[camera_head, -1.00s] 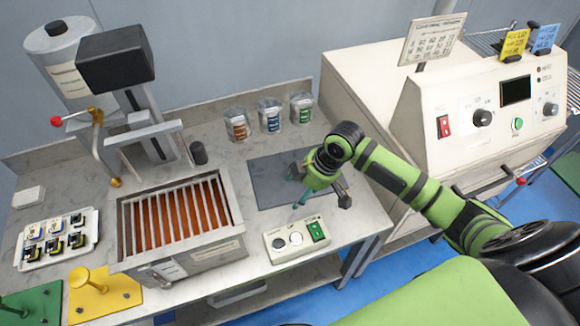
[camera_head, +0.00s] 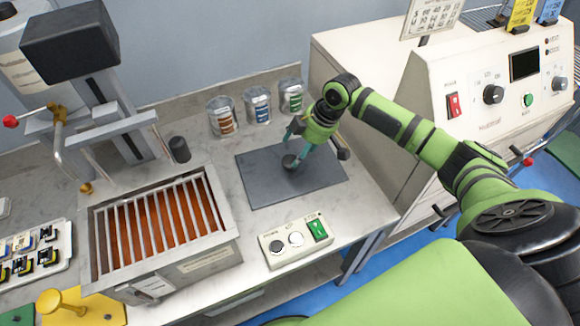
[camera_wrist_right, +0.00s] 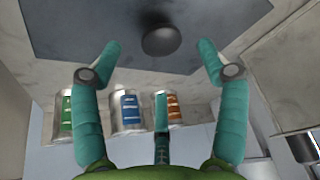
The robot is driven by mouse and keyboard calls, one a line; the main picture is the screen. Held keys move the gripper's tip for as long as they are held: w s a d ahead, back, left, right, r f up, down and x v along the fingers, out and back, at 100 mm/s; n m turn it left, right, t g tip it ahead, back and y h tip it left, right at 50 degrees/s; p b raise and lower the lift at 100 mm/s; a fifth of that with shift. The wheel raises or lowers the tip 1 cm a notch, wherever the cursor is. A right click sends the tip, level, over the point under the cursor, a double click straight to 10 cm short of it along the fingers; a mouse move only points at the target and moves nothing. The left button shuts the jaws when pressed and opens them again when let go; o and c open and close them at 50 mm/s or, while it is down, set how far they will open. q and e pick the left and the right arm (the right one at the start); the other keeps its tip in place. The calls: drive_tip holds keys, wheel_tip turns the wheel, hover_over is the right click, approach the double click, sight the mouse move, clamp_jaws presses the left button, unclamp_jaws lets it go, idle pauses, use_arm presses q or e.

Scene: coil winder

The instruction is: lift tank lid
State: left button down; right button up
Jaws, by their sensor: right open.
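The tank lid is a flat dark grey plate (camera_head: 262,186) with a round black knob (camera_head: 290,162), lying on the counter right of the tank. The tank (camera_head: 215,247) is an open metal box with slats over orange-brown contents. My right gripper (camera_head: 292,150) is open above the lid, its teal fingers close around the knob. In the right wrist view the knob (camera_wrist_right: 161,40) sits between and just beyond the spread fingertips (camera_wrist_right: 160,52), and the lid (camera_wrist_right: 75,28) lies behind it. I cannot tell whether a finger touches the knob. My left gripper is not in view.
Three jars (camera_head: 257,106) stand along the back wall behind the lid. A small switch box (camera_head: 297,241) sits at the counter's front edge. A cream machine cabinet (camera_head: 350,90) stands to the right. A dark column press (camera_head: 75,45) rises behind the tank.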

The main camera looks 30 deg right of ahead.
sight(290, 160)
drive_tip(key=p+x, duration=0.1)
drive_tip(key=x, duration=0.2)
drive_tip(key=shift+a+f, duration=0.25)
drive_tip(key=shift+f, duration=0.05)
drive_tip(key=shift+w+a+f, duration=0.15)
drive_tip(key=shift+f, duration=0.4)
clamp_jaws()
drive_tip(key=shift+r, duration=0.1)
